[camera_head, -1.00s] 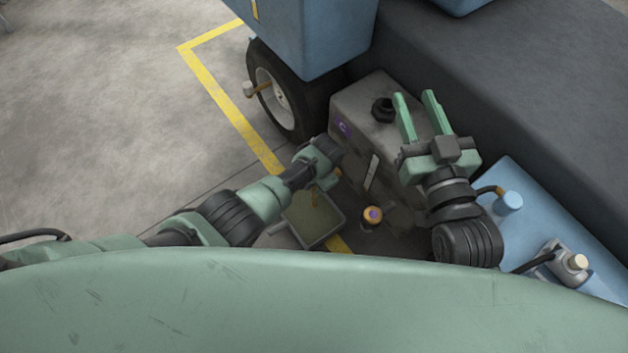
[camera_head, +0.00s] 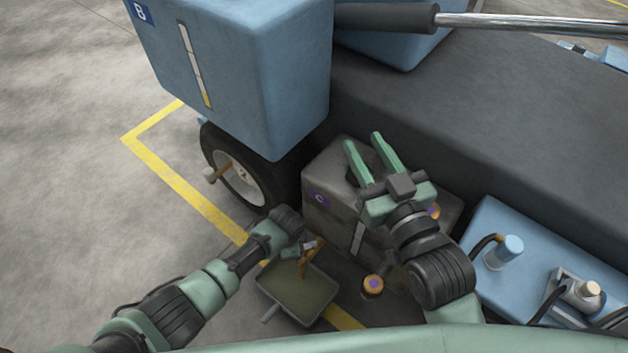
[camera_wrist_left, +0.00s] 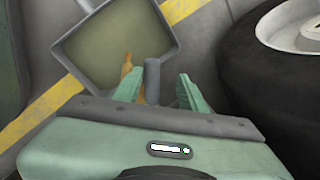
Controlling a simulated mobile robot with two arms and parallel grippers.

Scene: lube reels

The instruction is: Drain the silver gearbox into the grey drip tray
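The silver gearbox (camera_head: 330,222), a grey box with a purple C label and a pale sight strip, stands at the middle of the head view. The grey drip tray (camera_head: 268,292) lies on the floor at its left front, with olive fluid inside; it also shows in the left wrist view (camera_wrist_left: 75,68). An orange-brown strip (camera_head: 309,262) hangs over the tray; I cannot tell if it is fluid. My left gripper (camera_head: 303,248) is above the tray, its fingers apart around a dark cylinder (camera_wrist_left: 152,78). My right gripper (camera_head: 370,143) is open above the gearbox, partly hiding its top and black cap.
A blue tank (camera_head: 240,75) marked B and a wheel (camera_head: 240,175) stand behind left. A dark machine body (camera_head: 500,120) runs along the right, with a light blue unit (camera_head: 540,230) before it. An orange-and-purple cap (camera_head: 373,285) sits near the gearbox's base. Left floor is clear.

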